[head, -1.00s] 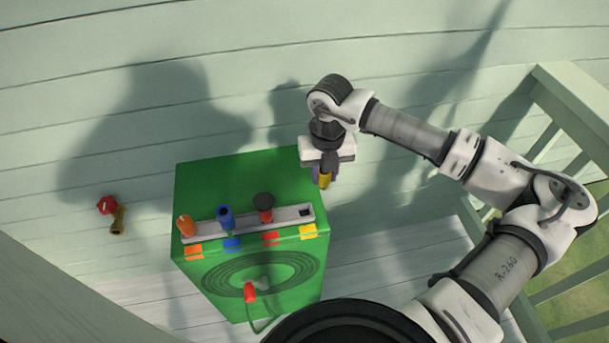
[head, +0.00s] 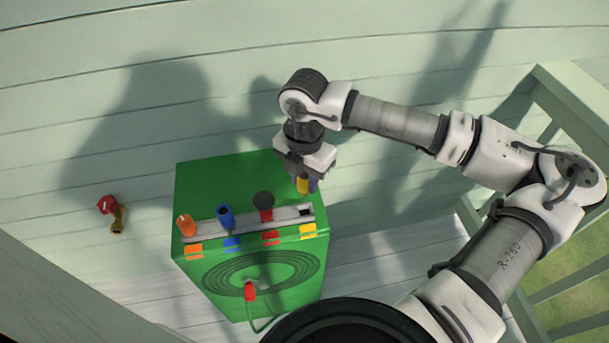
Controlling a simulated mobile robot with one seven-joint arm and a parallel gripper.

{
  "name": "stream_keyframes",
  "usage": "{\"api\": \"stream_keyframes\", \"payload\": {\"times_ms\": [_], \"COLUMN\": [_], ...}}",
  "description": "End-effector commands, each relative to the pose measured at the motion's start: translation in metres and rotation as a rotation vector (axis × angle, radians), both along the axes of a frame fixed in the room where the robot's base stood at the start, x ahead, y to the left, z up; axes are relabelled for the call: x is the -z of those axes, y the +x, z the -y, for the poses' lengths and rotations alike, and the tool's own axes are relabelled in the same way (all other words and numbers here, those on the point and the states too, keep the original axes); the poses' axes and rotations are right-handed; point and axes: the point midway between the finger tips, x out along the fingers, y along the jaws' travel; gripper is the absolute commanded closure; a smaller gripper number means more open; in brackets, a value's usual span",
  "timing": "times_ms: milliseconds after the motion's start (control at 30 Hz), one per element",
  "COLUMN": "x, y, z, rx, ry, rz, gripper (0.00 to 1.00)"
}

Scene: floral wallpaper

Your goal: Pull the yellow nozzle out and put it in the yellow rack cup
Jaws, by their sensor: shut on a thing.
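The yellow nozzle (head: 302,186) hangs below my gripper (head: 309,178), which is shut on it. Most of its upper part is hidden by the gripper. It is held above the right end of the grey rack (head: 291,214) on top of the green box (head: 203,190). The yellow-marked cup (head: 305,212) at that end shows as an empty dark square opening. The yellow label (head: 308,231) is on the box front below it. The nozzle appears apart from the cup, a little above and behind it.
Other rack cups hold an orange nozzle (head: 186,225), a blue nozzle (head: 225,216) and a red nozzle with a dark top (head: 264,205). A hose with a red end (head: 250,292) is on the box front. A red-handled tap (head: 107,205) is on the wall at left.

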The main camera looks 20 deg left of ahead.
Motion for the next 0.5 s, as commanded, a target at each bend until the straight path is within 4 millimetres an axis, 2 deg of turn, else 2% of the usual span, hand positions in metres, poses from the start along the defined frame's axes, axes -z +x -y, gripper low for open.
{"api": "stream_keyframes", "payload": {"times_ms": [267, 500], "x": [0.003, 0.026], "y": [0.001, 0.000], "z": [0.000, 0.000], "rx": [0.028, 0.026], "ry": [0.000, 0.000], "rz": [0.001, 0.000], "gripper": [0.96, 0.96]}}
